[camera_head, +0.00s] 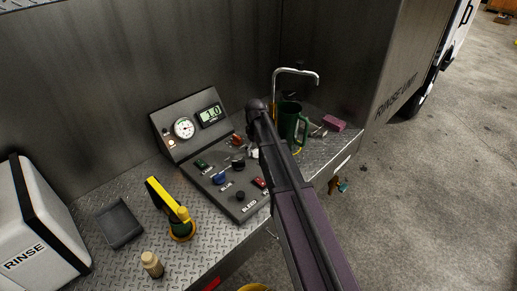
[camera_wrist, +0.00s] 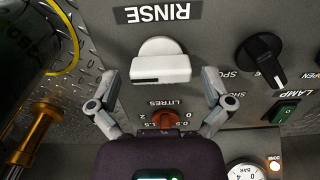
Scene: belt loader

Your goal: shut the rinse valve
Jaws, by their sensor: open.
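The rinse valve (camera_wrist: 162,62) is a white handle on a round white base, on the grey panel beside the RINSE label (camera_wrist: 160,12), which appears upside down in the wrist view. Its bar lies across the picture, roughly level. My gripper (camera_wrist: 160,78) is open, with one finger on each side of the handle. I see a gap between each finger and the handle; the height of the fingertips above the panel is hard to tell. In the head view, my arm covers part of the panel, and a little white of the valve (camera_head: 253,153) shows beside it.
Close to the valve are a red LITRES knob (camera_wrist: 166,118), a black knob (camera_wrist: 262,62) and a green lamp switch (camera_wrist: 287,108).

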